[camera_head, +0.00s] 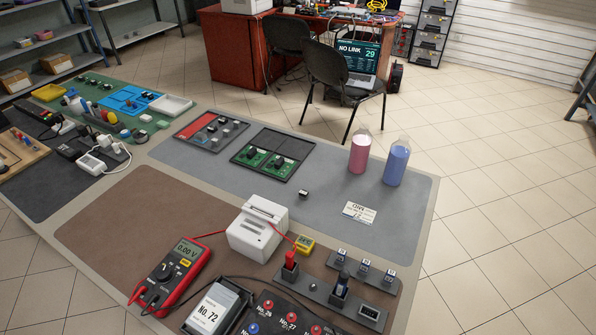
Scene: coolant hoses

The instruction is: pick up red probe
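The red probe (290,262) stands roughly upright in a dark holder strip near the front of the table, right of a white box-shaped device. A thin red lead shows around the white device. A black probe-like piece (341,284) stands in the same strip to its right. Neither of my grippers is in view. The red probe's lower end is hidden in the holder.
The white device (257,229) stands left of the red probe, and a small yellow item (305,243) lies behind it. A "No. 72" unit (213,309) and a dark panel with numbered terminals (290,318) stand in front. Pink (359,152) and blue (396,163) bottles stand farther back. The brown mat's left part is clear.

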